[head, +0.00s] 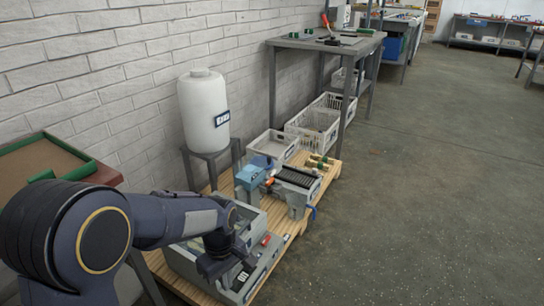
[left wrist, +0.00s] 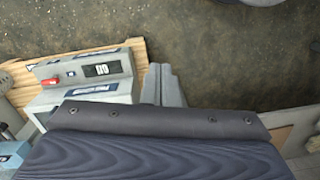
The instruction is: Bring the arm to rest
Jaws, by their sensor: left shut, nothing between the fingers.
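My left arm (head: 150,222) comes in from the left in the head view and bends down over the grey control box. My left gripper (head: 220,262) hangs above this box, empty. Its grey fingers (left wrist: 163,86) are closed together in the left wrist view. The grey control box (head: 262,266) stands on a wooden pallet and is partly hidden by my arm. My right gripper is not in view.
The pallet (head: 288,240) also carries a blue press unit (head: 252,174) and a dark ribbed bed (head: 298,177). A white tank (head: 203,112) stands by the brick wall. A green-edged table (head: 40,160) is at left. The concrete floor (head: 430,190) at right is clear.

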